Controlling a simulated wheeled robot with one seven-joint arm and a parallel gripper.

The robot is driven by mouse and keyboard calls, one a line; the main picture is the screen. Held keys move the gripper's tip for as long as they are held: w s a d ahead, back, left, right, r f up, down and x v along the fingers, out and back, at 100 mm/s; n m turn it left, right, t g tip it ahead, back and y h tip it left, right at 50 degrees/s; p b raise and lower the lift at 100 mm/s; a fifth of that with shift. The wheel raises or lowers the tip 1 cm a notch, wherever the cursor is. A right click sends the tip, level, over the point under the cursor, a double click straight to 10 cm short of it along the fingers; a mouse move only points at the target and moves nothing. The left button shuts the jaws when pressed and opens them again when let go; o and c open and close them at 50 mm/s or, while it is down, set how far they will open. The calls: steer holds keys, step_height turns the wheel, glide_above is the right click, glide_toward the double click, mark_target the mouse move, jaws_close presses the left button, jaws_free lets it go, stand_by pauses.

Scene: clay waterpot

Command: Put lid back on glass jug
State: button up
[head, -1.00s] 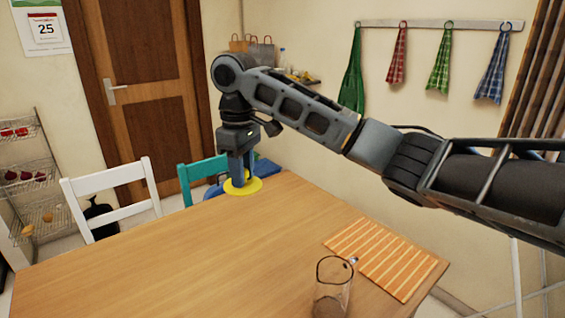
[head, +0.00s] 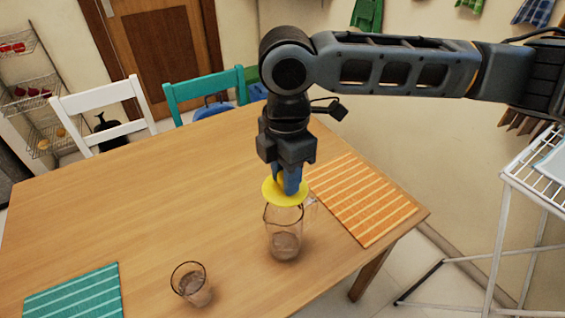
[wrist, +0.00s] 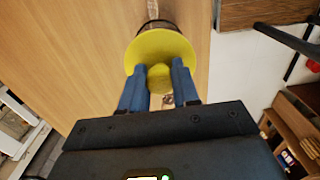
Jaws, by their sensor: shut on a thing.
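The yellow round lid (head: 272,197) is in my gripper (head: 288,184), right at the mouth of the glass jug (head: 284,238). The jug is clear, stands upright on the wooden table and has its handle on the right. In the wrist view, the blue fingers of my gripper (wrist: 160,78) are on both sides of the lid's knob. The lid (wrist: 160,44) lies flat across that view and hides most of the jug (wrist: 157,25), whose dark rim shows just beyond it. I cannot tell whether the lid touches the jug's rim.
A drinking glass (head: 192,288) stands to the left of the jug. An orange striped mat (head: 362,203) lies to the right, a teal mat (head: 72,292) at the front left. White (head: 98,97) and teal (head: 203,86) chairs stand behind the table. A white rack (head: 500,230) is off to the right.

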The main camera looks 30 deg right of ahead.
steer(key=shift+f+b, duration=1.8)
steer(key=shift+f, duration=0.35)
steer(key=shift+f+b, duration=0.35)
steer(key=shift+f, duration=0.55)
steer(key=shift+p, duration=0.4)
steer(key=shift+f, duration=0.15)
stand_by(0.6)
steer(key=o, duration=1.6)
steer(key=shift+p, duration=0.3)
